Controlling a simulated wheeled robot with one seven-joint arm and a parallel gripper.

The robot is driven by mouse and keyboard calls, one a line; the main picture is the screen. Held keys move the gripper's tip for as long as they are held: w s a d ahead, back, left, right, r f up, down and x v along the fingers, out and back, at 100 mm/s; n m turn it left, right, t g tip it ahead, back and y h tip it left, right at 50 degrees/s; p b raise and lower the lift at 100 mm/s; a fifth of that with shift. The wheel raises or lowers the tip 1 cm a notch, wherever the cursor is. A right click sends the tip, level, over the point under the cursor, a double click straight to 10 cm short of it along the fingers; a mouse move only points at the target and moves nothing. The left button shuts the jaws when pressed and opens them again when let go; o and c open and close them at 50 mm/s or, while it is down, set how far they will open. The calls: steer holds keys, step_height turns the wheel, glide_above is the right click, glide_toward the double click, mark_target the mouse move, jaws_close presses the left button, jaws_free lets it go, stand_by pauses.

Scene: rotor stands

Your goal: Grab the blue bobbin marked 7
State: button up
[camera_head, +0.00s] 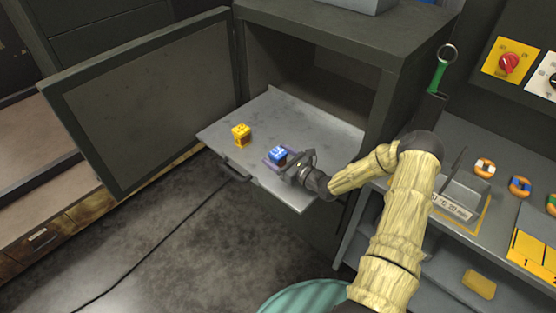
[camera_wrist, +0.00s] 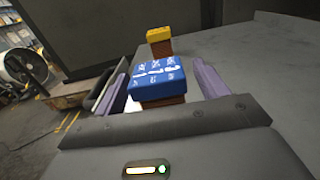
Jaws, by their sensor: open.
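The blue bobbin (camera_head: 278,154) stands on the pulled-out grey shelf of the open cabinet. In the wrist view it is a blue-topped block (camera_wrist: 158,82) with white markings and a brown lower part; I cannot read the number clearly. My gripper (camera_head: 279,157) is at the bobbin, with its arm coming from the right. In the wrist view my gripper (camera_wrist: 160,88) is open, with one pale purple finger on each side of the bobbin. I cannot tell whether either finger touches it.
A yellow bobbin (camera_head: 241,134) stands on the shelf (camera_head: 219,131) to the left, behind the blue one in the wrist view. The open cabinet door (camera_head: 150,100) is at left. A bench (camera_head: 460,150) at right holds several ringed parts. The shelf's right side is bare.

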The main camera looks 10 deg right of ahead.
mark_target(278, 152)
steer(key=c, duration=1.2)
steer(key=shift+r, duration=0.1)
steer(key=shift+c, duration=0.2)
step_height(278, 152, up, 10)
steer(key=shift+f+b, duration=0.1)
steer(key=shift+b, duration=0.3)
